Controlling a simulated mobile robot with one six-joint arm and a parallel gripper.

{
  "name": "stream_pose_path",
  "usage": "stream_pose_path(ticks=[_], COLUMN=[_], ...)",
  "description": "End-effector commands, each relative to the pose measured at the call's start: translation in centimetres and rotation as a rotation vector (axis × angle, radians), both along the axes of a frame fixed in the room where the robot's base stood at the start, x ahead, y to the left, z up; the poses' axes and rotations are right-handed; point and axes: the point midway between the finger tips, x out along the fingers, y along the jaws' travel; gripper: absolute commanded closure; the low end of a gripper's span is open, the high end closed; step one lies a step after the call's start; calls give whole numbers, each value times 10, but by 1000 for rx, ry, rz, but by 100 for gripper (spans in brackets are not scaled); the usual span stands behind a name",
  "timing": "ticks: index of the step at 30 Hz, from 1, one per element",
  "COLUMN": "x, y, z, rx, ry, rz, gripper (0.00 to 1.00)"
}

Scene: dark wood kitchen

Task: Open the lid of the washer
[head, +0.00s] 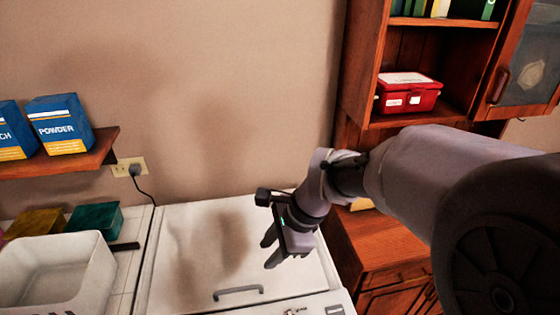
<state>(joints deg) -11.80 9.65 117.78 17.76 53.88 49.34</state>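The white washer (170,285) stands at the bottom middle of the head view. Its lid (200,235) is flat and closed, with a grey bar handle (238,293) near the front edge. My gripper (271,254) is above the right part of the lid, beyond and to the right of the handle, and apart from it. Its two fingers are spread with nothing between them. A corner of the control panel (335,309) shows at the bottom edge. The washer's front is out of view.
A white basin (60,250) and small boxes (95,217) are on the tiled counter at left. Powder boxes (60,125) stand on a wall shelf above. A wooden cabinet (375,245) stands close at right, with a red box (408,95) on its shelf. The space above the lid's left side is clear.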

Motion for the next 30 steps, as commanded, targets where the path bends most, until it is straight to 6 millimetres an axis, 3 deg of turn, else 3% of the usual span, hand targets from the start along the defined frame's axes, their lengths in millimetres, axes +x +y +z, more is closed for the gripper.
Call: stream_pose_path(ticks=[5,12,18,24,30], x=[4,8,12,15,15], y=[12,42,63,74,75], z=[-25,-94,-141,-160,-162], rx=[7,4,4,5,5], ry=[23,23,22,19,19], rz=[-20,-17,-18,-19,-19], gripper=[67,67,67,67,67])
